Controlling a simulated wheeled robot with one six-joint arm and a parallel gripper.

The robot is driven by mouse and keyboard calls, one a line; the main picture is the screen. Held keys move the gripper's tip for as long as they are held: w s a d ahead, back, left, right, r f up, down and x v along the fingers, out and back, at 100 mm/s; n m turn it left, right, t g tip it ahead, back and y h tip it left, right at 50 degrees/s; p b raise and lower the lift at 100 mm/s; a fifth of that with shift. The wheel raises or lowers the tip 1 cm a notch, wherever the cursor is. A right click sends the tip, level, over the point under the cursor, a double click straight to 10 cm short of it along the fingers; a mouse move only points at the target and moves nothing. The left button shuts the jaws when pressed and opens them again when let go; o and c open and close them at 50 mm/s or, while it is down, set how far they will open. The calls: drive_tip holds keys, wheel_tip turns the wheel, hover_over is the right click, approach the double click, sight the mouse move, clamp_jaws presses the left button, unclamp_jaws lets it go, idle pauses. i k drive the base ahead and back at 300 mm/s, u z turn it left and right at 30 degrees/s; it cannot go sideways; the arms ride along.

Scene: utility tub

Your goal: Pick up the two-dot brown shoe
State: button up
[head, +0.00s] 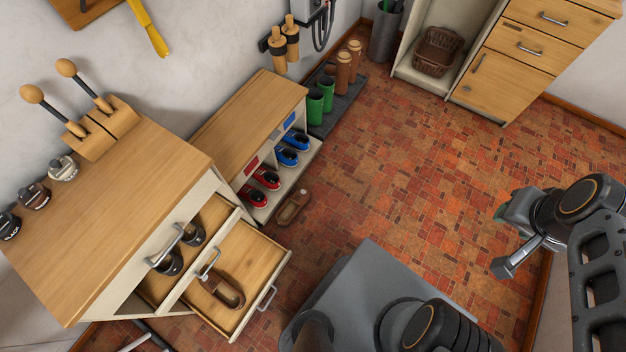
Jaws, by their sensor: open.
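One brown shoe (293,207) lies on the tiled floor just in front of the low shoe rack. Another brown shoe (222,290) lies in the pulled-out lower drawer (250,255) of the wooden cabinet. Dots on either shoe are too small to make out, so I cannot tell which has two. My gripper (500,240) is open and empty at the right, above the floor and far from both shoes.
The shoe rack (255,110) holds red shoes (265,178) and blue shoes (293,146). Dark shoes (180,250) sit in an upper drawer, also open. Green boots (318,100) stand on a tray behind. The cabinet (110,210) borders the left; the middle floor is clear.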

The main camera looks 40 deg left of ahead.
sight(292, 206)
drive_tip(key=u, duration=0.05)
drive_tip(key=i, duration=0.9)
drive_tip(key=u, duration=4.15)
